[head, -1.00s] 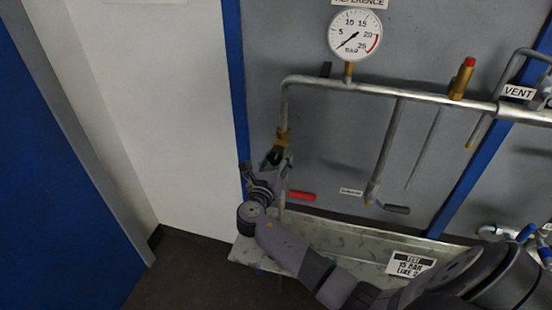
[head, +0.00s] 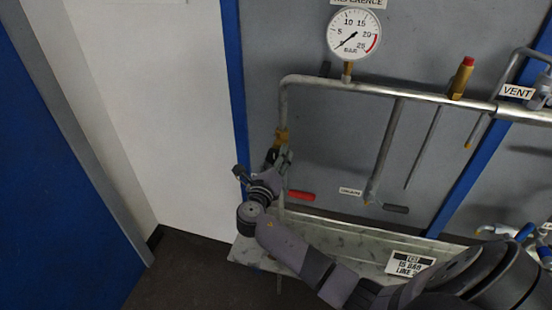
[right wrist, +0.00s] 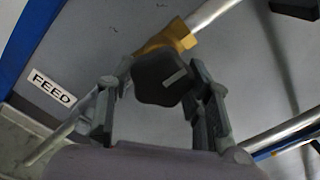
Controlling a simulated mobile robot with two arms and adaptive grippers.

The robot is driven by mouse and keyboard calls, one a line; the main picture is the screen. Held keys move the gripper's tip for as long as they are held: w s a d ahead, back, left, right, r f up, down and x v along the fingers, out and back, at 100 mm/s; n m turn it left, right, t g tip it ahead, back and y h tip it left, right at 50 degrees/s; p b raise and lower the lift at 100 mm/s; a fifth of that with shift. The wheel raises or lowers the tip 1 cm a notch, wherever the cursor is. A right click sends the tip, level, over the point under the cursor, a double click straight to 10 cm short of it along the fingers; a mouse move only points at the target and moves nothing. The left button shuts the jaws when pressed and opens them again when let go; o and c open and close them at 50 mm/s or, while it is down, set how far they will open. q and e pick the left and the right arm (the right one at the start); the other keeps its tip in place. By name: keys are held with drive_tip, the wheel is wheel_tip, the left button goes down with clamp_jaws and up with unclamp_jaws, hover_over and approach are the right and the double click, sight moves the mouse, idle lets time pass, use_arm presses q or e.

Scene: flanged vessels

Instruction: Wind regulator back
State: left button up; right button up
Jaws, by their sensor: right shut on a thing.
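The regulator shows as a brass body (head: 282,136) on the left vertical pipe, with a dark knob (head: 271,156) at its lower end. In the right wrist view the black lobed knob (right wrist: 158,78) with a pale line mark sits in front of the brass body (right wrist: 174,38). My right gripper (head: 281,160) is shut on the knob, one finger on each side in the right wrist view (right wrist: 160,82). In the head view the gripper partly hides the knob. The reference gauge (head: 354,34) has its needle at the low end. My left gripper is not in view.
A FEED label (right wrist: 52,88) is on the grey panel. A red lever handle (head: 301,196) lies close right of my wrist. A dark lever (head: 396,208), a red-capped brass valve (head: 461,77) and a marbled ledge (head: 330,232) are further right or below. The white wall left is clear.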

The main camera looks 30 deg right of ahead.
drive_tip(key=o, duration=0.8)
drive_tip(key=shift+s+f, duration=0.1)
drive_tip(key=shift+f, duration=0.2)
drive_tip(key=o, duration=0.3)
drive_tip(key=shift+r, duration=0.2)
drive_tip(key=shift+o, duration=0.2)
drive_tip(key=v, duration=1.2)
